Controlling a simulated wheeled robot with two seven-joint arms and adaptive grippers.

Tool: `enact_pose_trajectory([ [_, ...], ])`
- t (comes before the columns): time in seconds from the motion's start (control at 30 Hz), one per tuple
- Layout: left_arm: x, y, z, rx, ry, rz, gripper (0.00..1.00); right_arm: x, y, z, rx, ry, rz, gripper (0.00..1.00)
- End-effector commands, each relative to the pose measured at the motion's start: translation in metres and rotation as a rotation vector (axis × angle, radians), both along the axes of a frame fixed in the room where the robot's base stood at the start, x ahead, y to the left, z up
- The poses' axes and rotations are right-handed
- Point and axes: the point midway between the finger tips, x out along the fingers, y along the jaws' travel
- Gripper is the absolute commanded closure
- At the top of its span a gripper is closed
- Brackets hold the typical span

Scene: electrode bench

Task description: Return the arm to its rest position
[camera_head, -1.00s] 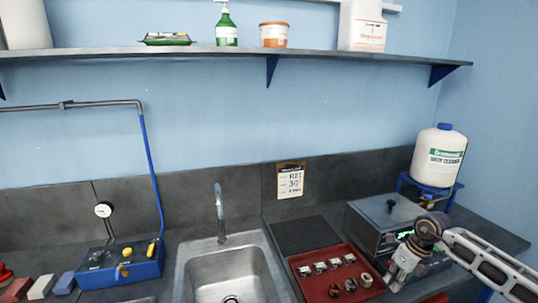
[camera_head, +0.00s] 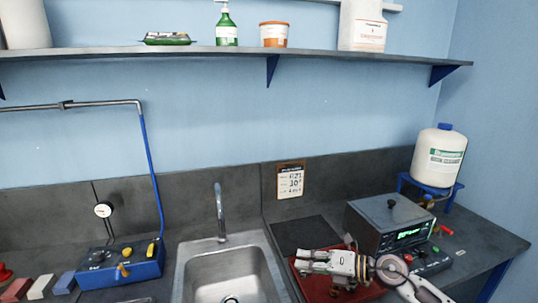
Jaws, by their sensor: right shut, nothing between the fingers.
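My right gripper (camera_head: 305,262) reaches in from the lower right and points left, above the red tray (camera_head: 312,291). Its fingers are shut with nothing between them. The gripper and wrist hide much of the tray and most of the small metal parts in it. A dark part (camera_head: 338,292) shows just below the gripper. My left gripper is not in view.
A metal sink (camera_head: 228,272) with an upright faucet (camera_head: 219,210) lies left of the tray. A grey box with a green display (camera_head: 385,230) stands behind my right arm. A blue valve box (camera_head: 120,266) is at left. A white jug (camera_head: 438,157) stands at right on a blue stand.

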Motion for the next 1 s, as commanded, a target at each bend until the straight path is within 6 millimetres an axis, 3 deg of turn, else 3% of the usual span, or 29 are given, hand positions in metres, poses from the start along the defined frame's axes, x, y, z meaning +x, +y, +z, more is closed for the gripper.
enact_pose_trajectory([
  [0.23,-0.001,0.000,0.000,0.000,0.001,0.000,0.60,0.004,0.017,0.038,0.284,0.030,-0.144,1.00],
  [0.53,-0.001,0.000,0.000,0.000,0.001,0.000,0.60,0.014,0.005,0.069,0.592,0.114,-0.360,1.00],
  [0.77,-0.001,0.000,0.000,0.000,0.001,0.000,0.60,0.021,-0.021,0.073,0.797,0.215,-0.553,1.00],
  [1.0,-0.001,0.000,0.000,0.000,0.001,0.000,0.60,0.023,-0.055,0.058,0.979,0.350,-0.773,1.00],
])
